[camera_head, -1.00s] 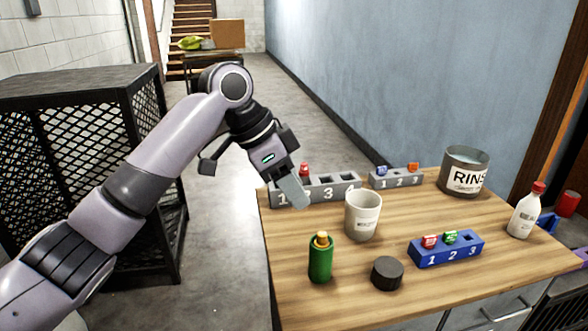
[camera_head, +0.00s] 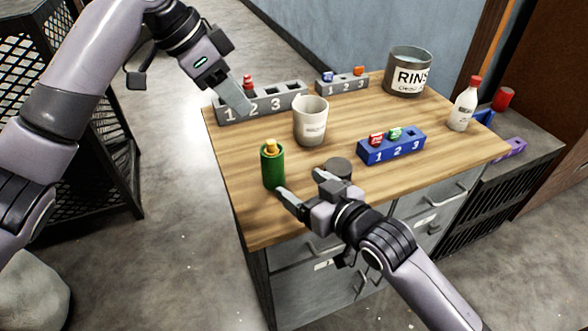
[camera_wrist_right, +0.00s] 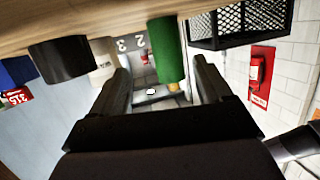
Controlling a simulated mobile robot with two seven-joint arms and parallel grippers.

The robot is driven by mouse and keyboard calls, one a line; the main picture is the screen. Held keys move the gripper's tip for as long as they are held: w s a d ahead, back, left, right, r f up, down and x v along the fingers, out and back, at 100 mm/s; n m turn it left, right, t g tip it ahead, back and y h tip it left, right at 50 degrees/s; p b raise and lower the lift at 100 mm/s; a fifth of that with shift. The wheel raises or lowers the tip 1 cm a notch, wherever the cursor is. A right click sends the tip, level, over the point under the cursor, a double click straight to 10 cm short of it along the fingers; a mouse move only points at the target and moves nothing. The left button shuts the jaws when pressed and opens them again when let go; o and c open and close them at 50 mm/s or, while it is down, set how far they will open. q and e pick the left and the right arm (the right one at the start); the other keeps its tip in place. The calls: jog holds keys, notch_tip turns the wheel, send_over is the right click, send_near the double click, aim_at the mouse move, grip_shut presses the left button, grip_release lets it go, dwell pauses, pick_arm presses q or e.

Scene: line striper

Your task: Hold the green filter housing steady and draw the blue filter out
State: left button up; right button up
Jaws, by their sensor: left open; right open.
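The green filter housing (camera_head: 273,170) stands upright near the table's left front edge. A yellow-orange piece (camera_head: 271,147) sticks out of its top; I see no blue filter in it. My right gripper (camera_head: 300,183) is open just to the right of the housing, its fingers pointing towards it. In the right wrist view the picture is upside down, and the housing (camera_wrist_right: 168,50) shows ahead, nearer the right-hand finger. I cannot tell whether they touch. My left gripper (camera_head: 238,98) is open in front of the grey numbered rack, apart from the housing.
A cup (camera_head: 310,122) stands behind the housing. The grey rack (camera_head: 285,97), small grey rack (camera_head: 343,84), blue rack (camera_head: 392,149), rinse bucket (camera_head: 408,73) and white bottle (camera_head: 463,108) stand around.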

aim_at(280, 166)
jog(key=shift+w+a+r+n+g, duration=0.7)
jog(key=shift+w+a+r+g, duration=0.3)
jog(key=shift+w, duration=0.2)
jog(key=shift+x, duration=3.55)
jog(key=shift+r, duration=0.1)
pick_arm(q)
jog(key=shift+o, duration=0.4)
pick_arm(e)
jog(key=c, duration=1.3)
pick_arm(q)
jog(key=d+y, duration=0.1)
jog(key=y, duration=0.1)
jog(key=w+d+g+y, duration=0.1)
jog(key=d, duration=0.1)
jog(key=d+y, duration=0.2)
jog(key=shift+w+d+f+g+y, duration=0.25)
jog(key=shift+w+f+g+y, duration=0.05)
jog(key=shift+w+f+g, duration=0.1)
